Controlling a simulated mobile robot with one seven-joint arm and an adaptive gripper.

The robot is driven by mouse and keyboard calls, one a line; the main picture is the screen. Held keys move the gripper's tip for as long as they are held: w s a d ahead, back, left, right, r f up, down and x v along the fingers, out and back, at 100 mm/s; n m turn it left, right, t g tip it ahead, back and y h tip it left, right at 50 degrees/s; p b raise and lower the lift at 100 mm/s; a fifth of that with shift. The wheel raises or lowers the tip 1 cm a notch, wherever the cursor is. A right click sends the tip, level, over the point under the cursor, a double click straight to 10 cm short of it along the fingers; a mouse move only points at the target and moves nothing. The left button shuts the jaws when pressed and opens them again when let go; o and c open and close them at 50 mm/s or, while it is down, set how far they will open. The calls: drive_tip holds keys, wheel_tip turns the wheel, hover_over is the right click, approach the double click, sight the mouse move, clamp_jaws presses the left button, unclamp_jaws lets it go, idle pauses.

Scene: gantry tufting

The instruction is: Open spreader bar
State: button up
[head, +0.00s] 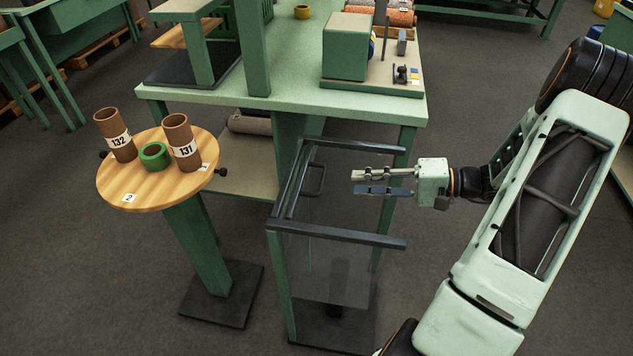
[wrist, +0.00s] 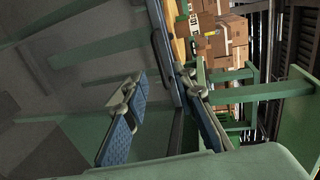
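The spreader bar appears to be part of the dark open frame (head: 335,233) on the green stand; which bar it is, I cannot tell for certain. Two dark bars run close together along the frame's left side, with a small dark handle (head: 318,180) beside them. My gripper (head: 354,182) is between the frame's two side arms, to the right of the handle and apart from it in the head view. Its fingers are spread with a gap between them. In the wrist view, my fingers (wrist: 165,120) are apart, and a dark bar (wrist: 163,55) runs up between them.
A see-through panel hangs below the frame. A round wooden table (head: 150,190) at left bears brown tubes (head: 183,140) and a green ring (head: 154,156). A green workbench (head: 300,85) stands behind. Grey floor shows around the stands. Cardboard boxes (wrist: 222,40) show in the wrist view.

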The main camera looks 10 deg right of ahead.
sight(322, 182)
drive_tip(key=x, duration=1)
drive_tip(key=shift+a, duration=0.2)
clamp_jaws()
